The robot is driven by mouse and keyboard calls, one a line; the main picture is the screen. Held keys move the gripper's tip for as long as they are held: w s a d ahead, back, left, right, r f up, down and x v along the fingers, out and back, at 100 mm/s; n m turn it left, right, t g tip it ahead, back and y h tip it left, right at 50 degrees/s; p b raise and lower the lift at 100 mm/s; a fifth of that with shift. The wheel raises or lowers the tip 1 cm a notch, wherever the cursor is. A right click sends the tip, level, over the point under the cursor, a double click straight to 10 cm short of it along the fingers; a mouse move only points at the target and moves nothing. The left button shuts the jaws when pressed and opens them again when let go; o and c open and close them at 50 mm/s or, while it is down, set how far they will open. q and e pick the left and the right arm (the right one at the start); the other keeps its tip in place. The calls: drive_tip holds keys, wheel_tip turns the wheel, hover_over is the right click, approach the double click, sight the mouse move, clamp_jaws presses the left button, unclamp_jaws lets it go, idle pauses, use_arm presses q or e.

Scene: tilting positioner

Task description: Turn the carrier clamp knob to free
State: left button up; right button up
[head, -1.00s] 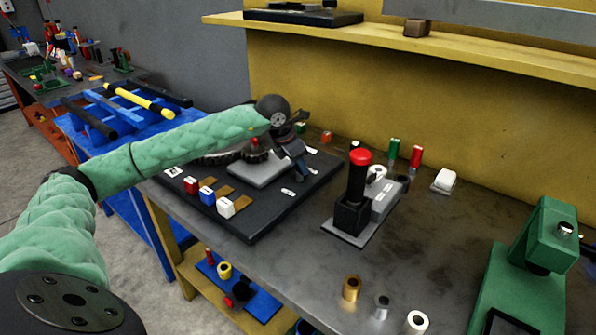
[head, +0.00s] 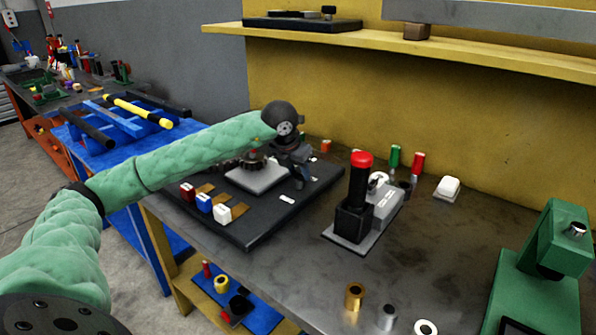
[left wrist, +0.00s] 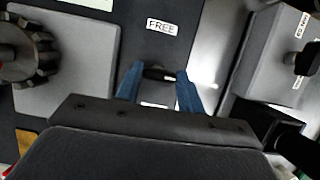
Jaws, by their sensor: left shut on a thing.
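In the left wrist view the carrier clamp knob (left wrist: 160,74) is a small dark bar between the two blue fingers of my left gripper (left wrist: 159,88), which is shut on it. A white FREE label (left wrist: 161,25) lies just beyond the knob on the dark board. Another pale patch shows between the fingers, partly hidden by the gripper body. In the head view my left gripper (head: 300,180) reaches down to the right side of the black board (head: 250,232), hiding the knob. A dark gear (left wrist: 30,48) sits on a grey plate (left wrist: 85,70) beside it. My right gripper is not seen.
Red, blue and white blocks (head: 222,214) stand at the board's front left. A black post with a red top (head: 361,190) stands right of the board. A green press (head: 545,260) is at far right. The bench between them is mostly clear.

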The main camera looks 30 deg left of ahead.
use_arm(q)
drive_tip(key=shift+r, duration=0.1)
drive_tip(key=o, duration=1)
drive_tip(key=b+v, duration=0.1)
drive_tip(key=v, duration=0.6)
drive_tip(key=shift+r, duration=0.35)
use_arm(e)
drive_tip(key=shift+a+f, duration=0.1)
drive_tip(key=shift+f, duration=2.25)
use_arm(q)
drive_tip(key=shift+s, duration=0.15)
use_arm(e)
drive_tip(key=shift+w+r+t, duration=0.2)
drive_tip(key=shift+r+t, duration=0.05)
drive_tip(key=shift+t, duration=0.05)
